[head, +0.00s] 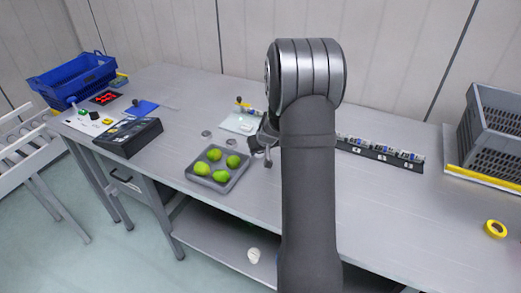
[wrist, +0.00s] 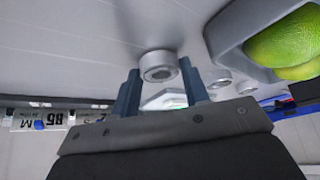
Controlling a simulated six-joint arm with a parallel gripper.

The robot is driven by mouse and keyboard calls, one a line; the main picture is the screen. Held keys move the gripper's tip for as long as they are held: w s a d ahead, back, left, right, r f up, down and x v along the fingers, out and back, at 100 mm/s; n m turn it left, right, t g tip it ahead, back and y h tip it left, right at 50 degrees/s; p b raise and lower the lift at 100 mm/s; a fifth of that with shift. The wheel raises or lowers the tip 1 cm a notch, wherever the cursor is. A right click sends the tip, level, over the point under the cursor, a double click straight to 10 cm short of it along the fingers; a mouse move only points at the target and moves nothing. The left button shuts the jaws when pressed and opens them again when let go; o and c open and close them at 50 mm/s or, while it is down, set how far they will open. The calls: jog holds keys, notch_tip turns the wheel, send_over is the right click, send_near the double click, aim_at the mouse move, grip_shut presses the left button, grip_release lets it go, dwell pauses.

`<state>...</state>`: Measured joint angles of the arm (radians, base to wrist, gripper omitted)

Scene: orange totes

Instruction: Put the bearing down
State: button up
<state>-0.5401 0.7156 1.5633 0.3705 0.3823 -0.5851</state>
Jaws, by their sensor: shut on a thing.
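My gripper (wrist: 160,84) is shut on a bearing (wrist: 158,65), a short silver-grey ring with a dark centre, which sits between the two blue-grey fingertips in the wrist view. The bearing is close to the grey tabletop; I cannot tell whether it touches it. In the head view my gripper (head: 264,148) is over the workbench (head: 235,205), right of the tray of limes, partly hidden by my arm. The held bearing cannot be made out clearly there. Other round grey pieces (wrist: 220,82) lie on the table beyond the fingers; they also show in the head view (head: 206,134).
A grey tray (head: 218,185) with several green limes (head: 220,175) stands close left of my gripper. A pale board (head: 240,123) lies behind it. A yellow tape roll (head: 495,229) lies far right.

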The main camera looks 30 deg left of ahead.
jog(key=shift+f, duration=0.15)
jog(key=o, duration=1)
jog(key=shift+r, duration=0.3)
jog(key=v, duration=1.1)
jog(key=shift+s+d+r, duration=0.2)
jog(key=shift+r, duration=0.1)
